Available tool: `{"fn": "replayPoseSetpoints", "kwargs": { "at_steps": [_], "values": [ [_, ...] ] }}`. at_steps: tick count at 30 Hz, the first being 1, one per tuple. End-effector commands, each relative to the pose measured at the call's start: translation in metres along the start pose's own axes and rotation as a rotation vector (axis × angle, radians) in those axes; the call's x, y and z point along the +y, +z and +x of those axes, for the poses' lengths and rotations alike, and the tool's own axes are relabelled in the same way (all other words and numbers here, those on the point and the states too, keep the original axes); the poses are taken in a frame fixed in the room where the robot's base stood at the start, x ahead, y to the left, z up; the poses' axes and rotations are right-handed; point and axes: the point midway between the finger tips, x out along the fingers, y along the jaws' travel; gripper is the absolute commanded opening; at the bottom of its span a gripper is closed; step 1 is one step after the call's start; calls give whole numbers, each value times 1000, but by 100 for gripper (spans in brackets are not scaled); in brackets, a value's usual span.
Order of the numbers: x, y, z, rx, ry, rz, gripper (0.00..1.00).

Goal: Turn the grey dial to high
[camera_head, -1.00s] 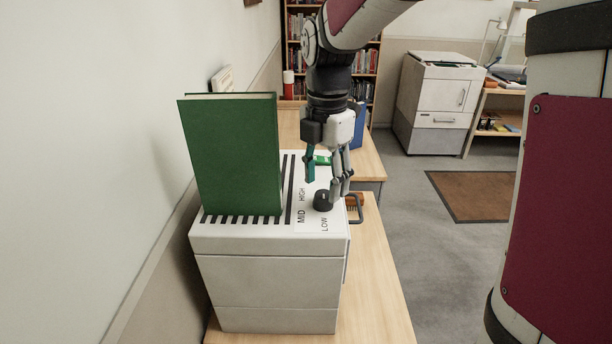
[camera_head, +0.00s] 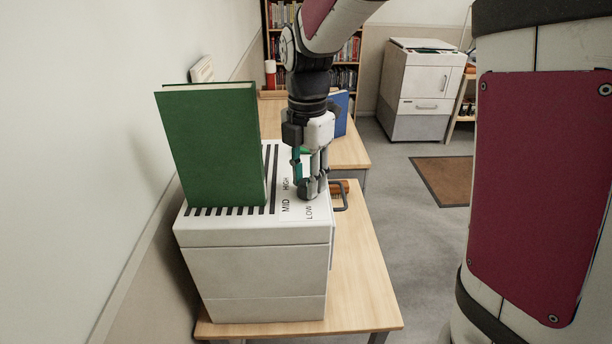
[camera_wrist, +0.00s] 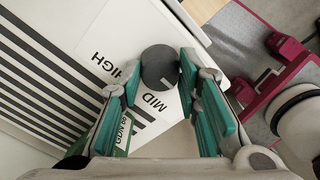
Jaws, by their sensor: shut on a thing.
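The dark grey dial (camera_wrist: 160,66) sits on the white box (camera_head: 255,262). In the wrist view its pale mark faces the lower right, to the right of the MID label (camera_wrist: 154,102). The HIGH label (camera_wrist: 115,66) lies to its left. The LOW label (camera_head: 309,213) shows in the head view and is hidden in the wrist view. My gripper (camera_head: 311,188) is shut on the dial, with teal-padded fingers on both sides.
A tall green book (camera_head: 210,145) stands on the box, left of my gripper. A dark handle (camera_head: 340,197) and an orange thing are right of the box. The wooden table (camera_head: 355,275) has free room at right.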

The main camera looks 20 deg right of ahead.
Motion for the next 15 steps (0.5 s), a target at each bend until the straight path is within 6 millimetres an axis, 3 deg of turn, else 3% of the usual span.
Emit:
{"fn": "replayPoseSetpoints", "kwargs": {
  "at_steps": [8,15],
  "values": [
    [-1,0,0,1,-2,90,3],
    [-2,0,0,1,-3,276,3]
  ]
}}
